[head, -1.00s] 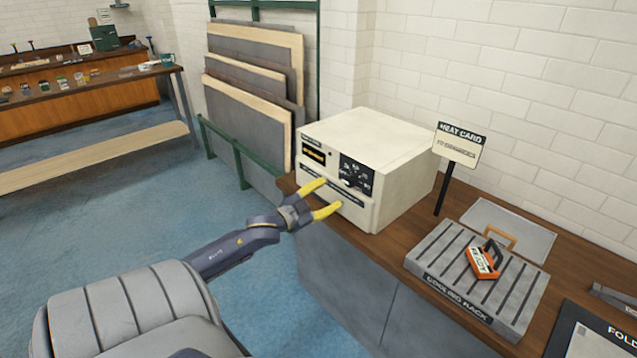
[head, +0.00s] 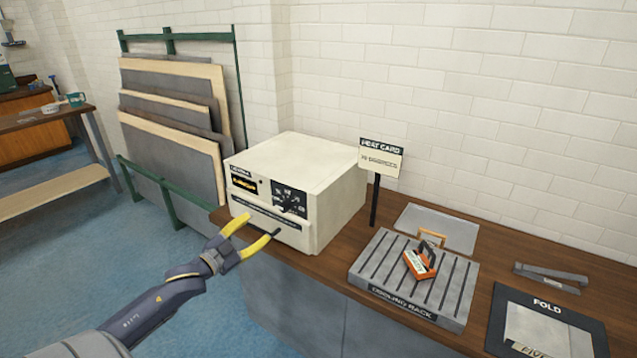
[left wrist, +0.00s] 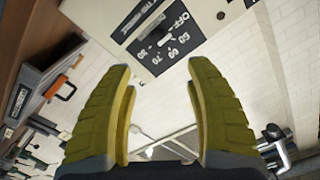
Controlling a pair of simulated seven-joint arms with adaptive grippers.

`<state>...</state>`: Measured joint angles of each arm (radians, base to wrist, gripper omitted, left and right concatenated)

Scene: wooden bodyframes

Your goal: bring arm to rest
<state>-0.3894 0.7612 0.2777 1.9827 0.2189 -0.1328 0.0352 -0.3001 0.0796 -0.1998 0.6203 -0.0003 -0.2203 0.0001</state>
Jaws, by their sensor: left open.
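My left gripper (head: 258,232) is open and empty, its yellow fingers spread just in front of the lower front of the cream oven-like box (head: 330,205). In the left wrist view the open fingers (left wrist: 160,110) point toward the box's dial panel (left wrist: 165,30), with nothing between them. My left arm (head: 165,300) reaches in from the lower left. My right gripper is not in view.
The box stands on a wooden bench (head: 340,245). To its right are a heat card sign (head: 381,160), a cooling rack (head: 375,265) with an orange-handled block (head: 420,262), a grey tray (head: 450,225) and a fold board (head: 500,325). Panels lean in a green rack (head: 170,120) behind left.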

